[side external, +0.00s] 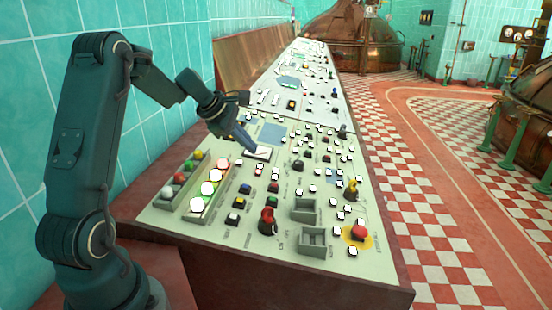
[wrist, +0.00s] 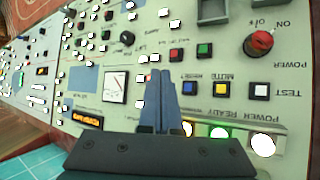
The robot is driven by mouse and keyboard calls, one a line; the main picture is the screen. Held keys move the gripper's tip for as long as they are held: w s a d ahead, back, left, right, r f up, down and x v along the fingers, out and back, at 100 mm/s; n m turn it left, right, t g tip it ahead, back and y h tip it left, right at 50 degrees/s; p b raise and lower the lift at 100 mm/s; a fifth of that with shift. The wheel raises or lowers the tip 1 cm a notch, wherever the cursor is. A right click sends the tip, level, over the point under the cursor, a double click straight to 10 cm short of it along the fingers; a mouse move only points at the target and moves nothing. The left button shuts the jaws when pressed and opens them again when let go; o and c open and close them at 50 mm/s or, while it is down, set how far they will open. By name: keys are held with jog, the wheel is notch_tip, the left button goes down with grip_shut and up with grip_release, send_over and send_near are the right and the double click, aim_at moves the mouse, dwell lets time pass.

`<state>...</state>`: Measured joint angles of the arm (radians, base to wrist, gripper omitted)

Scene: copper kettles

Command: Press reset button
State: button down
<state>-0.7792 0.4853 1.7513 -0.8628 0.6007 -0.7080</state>
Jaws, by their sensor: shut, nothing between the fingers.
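The blue push button (wrist: 189,88) sits in a row with a yellow button (wrist: 222,88) and a white button (wrist: 258,90). Its small upside-down label appears to read RESET, though it is hard to make out. The blue button also shows in the side view (side external: 244,188). My gripper (wrist: 160,74) is shut and empty, its fingertips just left of the blue button in the wrist view. In the side view my gripper (side external: 253,149) points down at the panel near the white meter, farther along than the blue button. Whether the tips touch the panel is unclear.
A white dial meter (wrist: 115,87) lies left of my fingers. Red (wrist: 176,54) and green (wrist: 204,50) buttons lie beyond. A red rotary knob (wrist: 260,43) stands up near the white button. Lit round lamps (side external: 209,189) line the panel's near left.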

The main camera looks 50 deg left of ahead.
aim_at(243, 187)
jog(key=shift+f, duration=0.1)
jog(key=shift+s+a+f, duration=0.2)
jog(key=shift+f, duration=1.2)
jog(key=shift+s+a+f, duration=0.2)
jog(key=shift+s+f, duration=0.05)
jog(key=shift+f, duration=1.2)
jog(key=shift+s+a+f, duration=0.2)
jog(key=shift+f, duration=1.2)
jog(key=shift+f, duration=0.1)
jog(key=shift+f, duration=0.3)
jog(key=shift+s+a+f, duration=0.1)
jog(key=shift+f, duration=0.25)
jog(key=shift+r, duration=0.8)
